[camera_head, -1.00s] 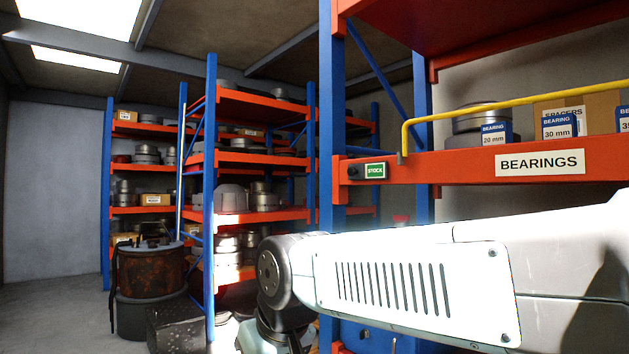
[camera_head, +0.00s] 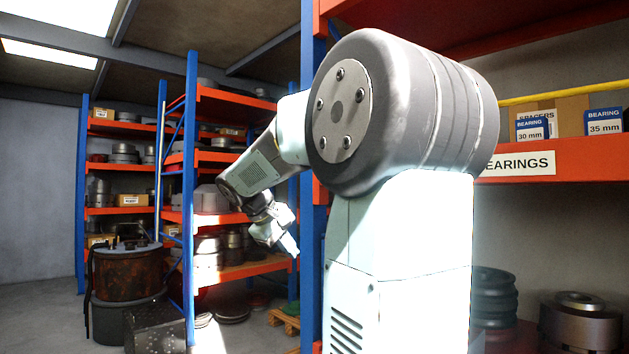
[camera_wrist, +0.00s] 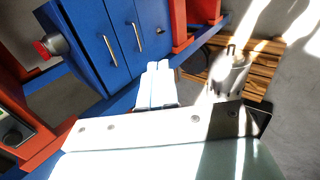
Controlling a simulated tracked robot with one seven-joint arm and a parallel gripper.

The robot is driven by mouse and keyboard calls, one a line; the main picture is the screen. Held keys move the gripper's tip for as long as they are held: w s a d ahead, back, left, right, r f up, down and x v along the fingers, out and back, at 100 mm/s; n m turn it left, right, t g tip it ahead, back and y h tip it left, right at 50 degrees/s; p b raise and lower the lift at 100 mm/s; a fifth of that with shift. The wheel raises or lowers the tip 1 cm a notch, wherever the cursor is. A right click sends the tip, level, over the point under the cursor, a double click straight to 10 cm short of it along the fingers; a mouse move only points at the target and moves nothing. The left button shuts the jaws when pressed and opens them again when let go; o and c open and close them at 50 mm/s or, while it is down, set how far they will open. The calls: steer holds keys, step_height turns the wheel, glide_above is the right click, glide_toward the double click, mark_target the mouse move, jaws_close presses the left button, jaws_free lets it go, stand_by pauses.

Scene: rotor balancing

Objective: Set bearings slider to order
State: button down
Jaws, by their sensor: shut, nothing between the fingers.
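The red-orange bearings shelf beam (camera_head: 590,158) shows at right in the head view, its BEARINGS sign (camera_head: 520,164) partly covered by my arm. The slider with its STOCK label is hidden behind my arm there. In the wrist view, a dark fitting with a bit of green (camera_wrist: 12,135) sits on a red-orange part at the left edge; I cannot tell whether it is the slider. My gripper (camera_head: 290,248) is left of the blue upright in the head view. Its white fingers (camera_wrist: 160,66) are shut and empty in the wrist view, apart from that fitting.
A blue cabinet (camera_wrist: 95,45) with a red knob (camera_wrist: 44,48) lies near my fingers in the wrist view. A wooden pallet (camera_wrist: 262,72) is beyond.

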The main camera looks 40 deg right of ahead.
steer(key=w+d+r+g+h, duration=0.55)
steer(key=w+d+r, duration=0.25)
steer(key=w+d, duration=0.4)
steer(key=w+r+m+g+h, duration=0.2)
steer(key=w+r+g+h, duration=0.2)
steer(key=w, duration=0.7)
steer(key=shift+d+r+m+g+h, duration=0.15)
steer(key=shift+r+m+g+h, duration=0.25)
steer(key=shift+h, duration=0.65)
steer(key=shift+s, duration=0.1)
steer(key=s+a+x, duration=0.1)
steer(key=s+x, duration=0.1)
steer(key=x, duration=1.1)
steer(key=shift+a+r, duration=0.25)
steer(key=shift+r, duration=0.05)
steer(key=shift+s, duration=0.1)
